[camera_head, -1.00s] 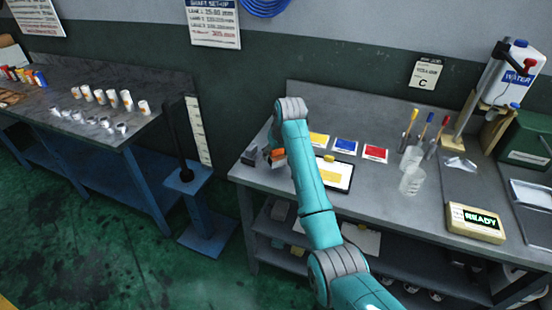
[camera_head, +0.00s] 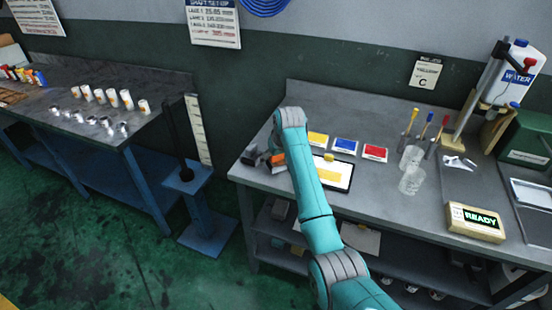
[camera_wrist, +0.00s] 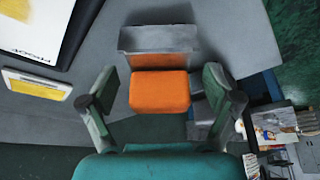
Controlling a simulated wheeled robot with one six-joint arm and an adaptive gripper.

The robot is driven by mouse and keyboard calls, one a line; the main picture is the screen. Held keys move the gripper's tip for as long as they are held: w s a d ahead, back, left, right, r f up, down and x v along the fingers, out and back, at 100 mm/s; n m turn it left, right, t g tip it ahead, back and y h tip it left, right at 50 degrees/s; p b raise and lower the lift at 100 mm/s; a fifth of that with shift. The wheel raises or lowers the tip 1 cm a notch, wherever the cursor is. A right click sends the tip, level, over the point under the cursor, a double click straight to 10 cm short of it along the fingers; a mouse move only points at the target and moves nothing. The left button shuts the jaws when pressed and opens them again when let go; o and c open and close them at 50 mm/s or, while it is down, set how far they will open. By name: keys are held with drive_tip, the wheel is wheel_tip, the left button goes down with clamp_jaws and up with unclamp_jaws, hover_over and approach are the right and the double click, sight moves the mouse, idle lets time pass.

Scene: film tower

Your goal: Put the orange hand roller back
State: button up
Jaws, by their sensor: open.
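The orange hand roller (camera_wrist: 159,91) shows in the wrist view as an orange block between the two fingers of my gripper (camera_wrist: 160,88). My gripper is open, with a gap visible on each side of the orange block. A grey bracket-like piece (camera_wrist: 158,38) lies just beyond the roller; I cannot tell whether the roller rests in it. In the head view the orange roller (camera_head: 277,160) shows at the left end of the workbench (camera_head: 310,98), beside my arm. My arm hides most of the gripper there.
A white proof sheet on a dark board (camera_head: 335,182) lies right of the roller. Yellow, blue (camera_head: 344,146) and red (camera_head: 375,152) cards lie behind it. Clear beakers (camera_head: 411,180) and a READY box (camera_head: 475,222) stand further right. The bench's left edge is close.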

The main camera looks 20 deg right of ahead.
drive_tip(key=v, duration=1.2)
drive_tip(key=shift+r, duration=0.1)
